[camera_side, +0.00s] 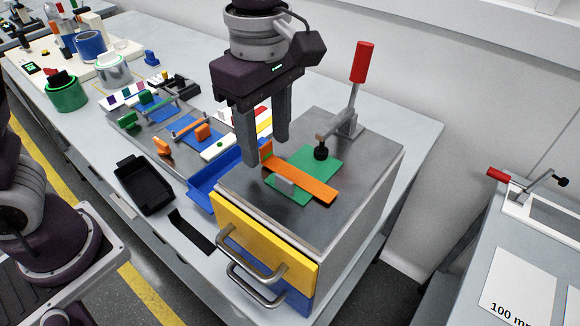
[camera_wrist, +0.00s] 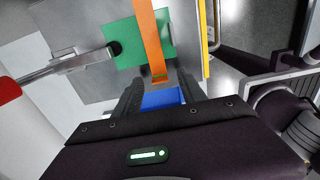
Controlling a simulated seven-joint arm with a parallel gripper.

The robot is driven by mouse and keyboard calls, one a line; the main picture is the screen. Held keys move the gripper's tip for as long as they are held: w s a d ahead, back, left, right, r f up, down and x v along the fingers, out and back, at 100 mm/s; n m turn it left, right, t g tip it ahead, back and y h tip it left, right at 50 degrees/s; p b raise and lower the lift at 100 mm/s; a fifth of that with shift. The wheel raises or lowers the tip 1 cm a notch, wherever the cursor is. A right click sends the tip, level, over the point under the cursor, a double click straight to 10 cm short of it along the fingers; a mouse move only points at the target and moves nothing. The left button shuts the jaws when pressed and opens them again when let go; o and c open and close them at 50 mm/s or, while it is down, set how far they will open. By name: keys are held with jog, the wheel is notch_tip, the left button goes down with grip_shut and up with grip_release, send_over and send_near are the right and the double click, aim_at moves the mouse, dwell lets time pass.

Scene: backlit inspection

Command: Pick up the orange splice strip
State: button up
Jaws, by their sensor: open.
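The orange splice strip (camera_side: 308,185) lies flat across a green plate (camera_side: 321,160) on the metal cabinet top (camera_side: 365,150). Its left end carries a short upright orange tab. In the wrist view the strip (camera_wrist: 152,35) runs from the top edge down towards my gripper (camera_wrist: 160,90). In the side view my gripper (camera_side: 266,150) points down at the tab end, with its fingers apart on either side of it. Nothing is gripped. Whether a finger touches the tab I cannot tell.
A toggle clamp with a red handle (camera_side: 360,62) stands behind the strip; its black tip (camera_side: 321,153) is over the green plate. A small grey block (camera_side: 285,182) sits at the strip's near side. The yellow drawer (camera_side: 262,245) is below. A blue tray (camera_side: 205,188) is left.

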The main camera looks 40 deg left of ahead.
jog(key=shift+f, duration=0.25)
grip_shut()
notch_tip(320, 180, up, 10)
jog(key=c, duration=0.7)
grip_release()
grip_shut()
jog(key=shift+r, duration=0.1)
